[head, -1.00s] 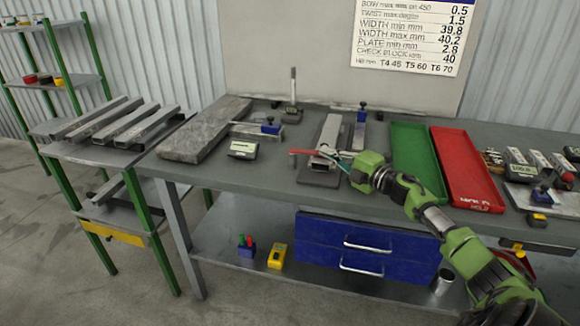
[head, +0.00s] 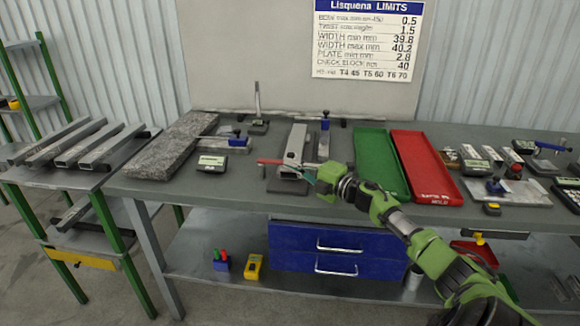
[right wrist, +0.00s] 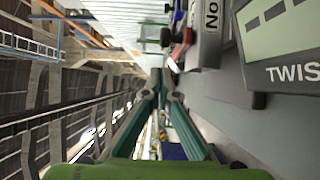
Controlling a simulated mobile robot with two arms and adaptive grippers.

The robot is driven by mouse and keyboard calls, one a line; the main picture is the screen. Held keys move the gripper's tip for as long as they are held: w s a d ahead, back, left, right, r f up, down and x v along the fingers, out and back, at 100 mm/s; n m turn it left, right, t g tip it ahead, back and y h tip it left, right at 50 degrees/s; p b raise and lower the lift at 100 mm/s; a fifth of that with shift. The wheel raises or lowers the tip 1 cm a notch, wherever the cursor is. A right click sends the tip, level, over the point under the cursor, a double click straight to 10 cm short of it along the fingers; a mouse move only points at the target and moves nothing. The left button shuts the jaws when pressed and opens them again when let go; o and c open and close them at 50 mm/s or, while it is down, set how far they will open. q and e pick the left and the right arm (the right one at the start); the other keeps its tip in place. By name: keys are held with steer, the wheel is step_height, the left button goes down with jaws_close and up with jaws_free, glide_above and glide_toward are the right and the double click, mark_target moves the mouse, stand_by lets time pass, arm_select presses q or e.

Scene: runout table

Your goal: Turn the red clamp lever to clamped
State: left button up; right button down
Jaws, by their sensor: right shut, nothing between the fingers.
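The red clamp lever (head: 270,161) sticks out to the left from the fixture (head: 291,172) that bears a grey steel tube (head: 296,146) on the bench. In the right wrist view a red part (right wrist: 181,48), likely the lever, shows just beyond the fingertips. My right gripper (head: 311,177) is shut and empty. It is at the front right of the fixture, with its fingers pointing left towards the lever's inner end. I cannot tell whether the fingertips touch the lever. My left gripper is not in view.
A green tray (head: 380,166) and a red tray (head: 425,170) lie right of my gripper. A granite plate (head: 172,147) and small gauges (head: 212,163) lie to the left.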

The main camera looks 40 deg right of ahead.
steer(key=s, duration=0.1)
steer(key=s+b, duration=0.1)
steer(key=shift+s+d+r, duration=0.25)
steer(key=shift+s+r, duration=0.1)
steer(key=d, duration=0.1)
steer(key=d+f, duration=0.1)
steer(key=s+d+b, duration=0.1)
steer(key=shift+s+d+f, duration=0.1)
steer(key=shift+d+f, duration=0.1)
steer(key=shift+f, duration=0.05)
steer(key=shift+s+d+r+b, duration=0.15)
steer(key=shift+s+d+b, duration=0.1)
steer(key=shift+s+d, duration=0.4)
steer(key=shift+s+d+r+b, duration=0.15)
steer(key=shift+s+d+b, duration=0.05)
steer(key=shift+s+d, duration=0.35)
steer(key=shift+s+r, duration=0.1)
steer(key=shift+s, duration=0.15)
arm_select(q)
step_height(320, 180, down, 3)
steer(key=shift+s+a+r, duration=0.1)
arm_select(e)
steer(key=shift+d, duration=0.3)
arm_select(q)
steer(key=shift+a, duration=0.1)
